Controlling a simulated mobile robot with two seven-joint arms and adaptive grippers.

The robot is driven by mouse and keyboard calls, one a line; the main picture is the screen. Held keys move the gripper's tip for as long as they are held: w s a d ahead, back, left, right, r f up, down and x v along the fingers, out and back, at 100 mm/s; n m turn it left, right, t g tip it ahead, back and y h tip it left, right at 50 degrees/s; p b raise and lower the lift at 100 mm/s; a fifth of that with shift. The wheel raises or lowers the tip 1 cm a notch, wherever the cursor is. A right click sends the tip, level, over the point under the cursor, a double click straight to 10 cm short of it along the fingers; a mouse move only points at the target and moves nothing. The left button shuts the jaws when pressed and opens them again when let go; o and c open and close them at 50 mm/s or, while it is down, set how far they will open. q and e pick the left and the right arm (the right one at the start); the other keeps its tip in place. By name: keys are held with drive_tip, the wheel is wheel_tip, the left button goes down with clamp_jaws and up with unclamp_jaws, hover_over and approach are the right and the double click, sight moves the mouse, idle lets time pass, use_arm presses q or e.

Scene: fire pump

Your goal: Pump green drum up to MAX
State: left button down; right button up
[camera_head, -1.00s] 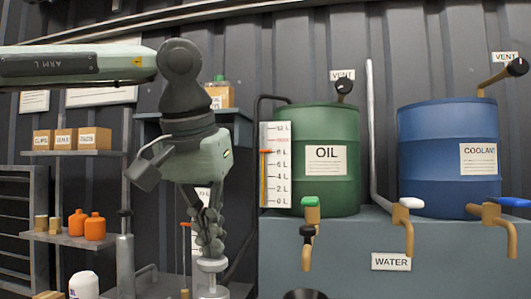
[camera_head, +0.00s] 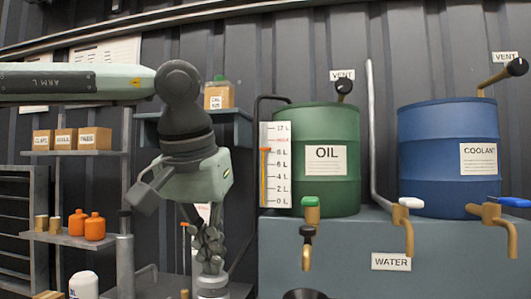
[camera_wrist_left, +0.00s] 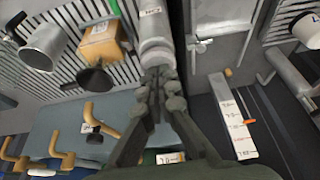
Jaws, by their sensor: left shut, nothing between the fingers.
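The green drum (camera_head: 337,185) labelled OIL stands on the grey-blue tank. Its white level scale (camera_head: 281,166) is at its left side, with an orange marker near 8 L; the red mark above is too small to read. My left gripper (camera_head: 213,268) is shut with nothing between its fingers. It points down, and its fingertips are at the top of a light grey pump knob (camera_head: 212,283). Both the fingertips (camera_wrist_left: 158,80) and the knob (camera_wrist_left: 157,50) show in the left wrist view; whether they touch is hard to tell. My right gripper is not in view.
A blue COOLANT drum (camera_head: 448,150) stands right of the green one. Taps with green (camera_head: 311,201), white (camera_head: 411,203) and blue (camera_head: 514,202) handles stick out in front. Shelves with boxes and orange bottles (camera_head: 94,227) are at left. A second scale (camera_wrist_left: 232,120) stands beside the pump.

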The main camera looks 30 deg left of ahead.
use_arm(q)
drive_tip(key=shift+r, duration=3)
drive_tip(key=shift+f, duration=0.15)
drive_tip(key=shift+f, duration=3.2)
drive_tip(key=shift+r, duration=3.3)
drive_tip(key=shift+f, duration=0.1)
